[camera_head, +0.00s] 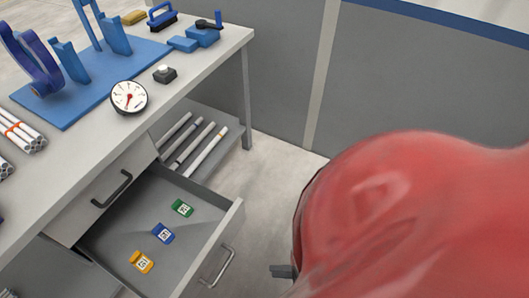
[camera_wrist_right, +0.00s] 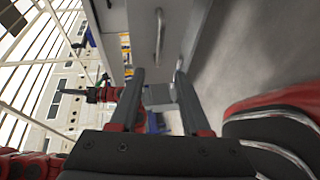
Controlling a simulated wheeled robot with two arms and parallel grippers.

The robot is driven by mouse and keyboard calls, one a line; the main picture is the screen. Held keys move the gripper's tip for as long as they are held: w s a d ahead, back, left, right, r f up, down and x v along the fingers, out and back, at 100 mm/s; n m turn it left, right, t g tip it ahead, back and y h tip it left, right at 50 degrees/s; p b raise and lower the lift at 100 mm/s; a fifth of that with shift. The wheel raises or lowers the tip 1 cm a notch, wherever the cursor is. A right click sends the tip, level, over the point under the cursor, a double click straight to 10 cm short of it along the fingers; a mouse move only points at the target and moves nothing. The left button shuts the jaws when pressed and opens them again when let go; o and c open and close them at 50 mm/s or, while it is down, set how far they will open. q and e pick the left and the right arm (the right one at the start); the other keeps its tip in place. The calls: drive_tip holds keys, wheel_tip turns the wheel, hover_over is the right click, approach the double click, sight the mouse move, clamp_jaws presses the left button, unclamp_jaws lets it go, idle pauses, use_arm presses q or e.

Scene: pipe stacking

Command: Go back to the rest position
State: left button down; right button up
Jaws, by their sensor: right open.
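My right arm, red and large, fills the right side of the head view. A small dark part of my right gripper (camera_head: 283,271) shows below it, over the floor and apart from the open drawer (camera_head: 232,222). In the right wrist view my right gripper (camera_wrist_right: 160,82) has its two fingers spread, with nothing held between them. The fingers point toward the grey drawer front and its handle (camera_wrist_right: 159,35). My left gripper is not seen in the head view.
Three tagged pieces, green (camera_head: 182,208), blue (camera_head: 163,234) and yellow (camera_head: 142,262), lie in the drawer. Several pipes (camera_head: 203,152) lie on a lower shelf. The table (camera_head: 100,140) carries a blue fixture (camera_head: 62,118), a dial gauge (camera_head: 129,97) and bundled pipes (camera_head: 20,134).

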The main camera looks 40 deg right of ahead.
drive_tip(key=shift+s+d, duration=0.2)
idle(0.5)
